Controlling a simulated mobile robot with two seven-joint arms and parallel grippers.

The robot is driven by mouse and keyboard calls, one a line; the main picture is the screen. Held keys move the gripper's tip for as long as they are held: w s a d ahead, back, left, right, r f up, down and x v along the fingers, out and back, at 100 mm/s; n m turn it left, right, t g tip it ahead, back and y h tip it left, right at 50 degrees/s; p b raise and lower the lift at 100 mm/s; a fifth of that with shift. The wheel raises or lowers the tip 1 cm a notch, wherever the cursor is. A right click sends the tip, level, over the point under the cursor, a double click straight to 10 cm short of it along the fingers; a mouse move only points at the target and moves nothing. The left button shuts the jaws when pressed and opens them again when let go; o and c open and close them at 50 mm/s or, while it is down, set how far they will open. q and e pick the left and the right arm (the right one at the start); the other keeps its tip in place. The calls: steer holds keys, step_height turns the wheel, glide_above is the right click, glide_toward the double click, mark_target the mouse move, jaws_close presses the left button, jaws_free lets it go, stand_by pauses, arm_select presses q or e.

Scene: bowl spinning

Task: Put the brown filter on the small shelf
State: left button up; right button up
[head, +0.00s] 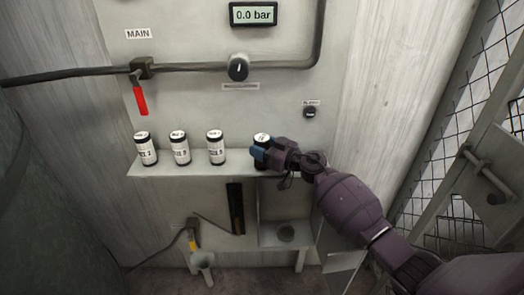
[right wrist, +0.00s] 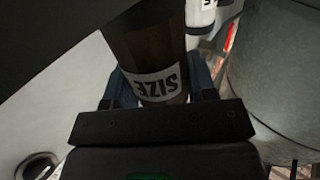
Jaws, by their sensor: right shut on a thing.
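The brown filter (right wrist: 150,45) is a dark brown cylinder with a white label reading "SIZE" in the right wrist view. In the head view it shows as a dark canister with a white top (head: 261,138) at the right end of the small shelf (head: 165,170). My right gripper (head: 259,153) is shut on it, with blue fingers on either side in the right wrist view (right wrist: 158,88). The filter looks upright. Whether its base touches the shelf is hidden by the gripper. My left gripper is not in view.
Three black-and-white canisters (head: 146,148), (head: 180,148), (head: 215,147) stand on the shelf to the left. Below is an open box (head: 285,235) in the panel. A pipe with a red-handled valve (head: 140,98) and a dial (head: 238,68) are above. A mesh gate (head: 470,180) is at right.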

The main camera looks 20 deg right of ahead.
stand_by(0.3)
steer(key=o, duration=0.5)
steer(key=shift+f, duration=0.2)
steer(key=o, duration=0.5)
steer(key=shift+c, duration=0.2)
steer(key=shift+r, duration=0.2)
steer(key=p+v, duration=0.1)
steer(key=v, duration=1.1)
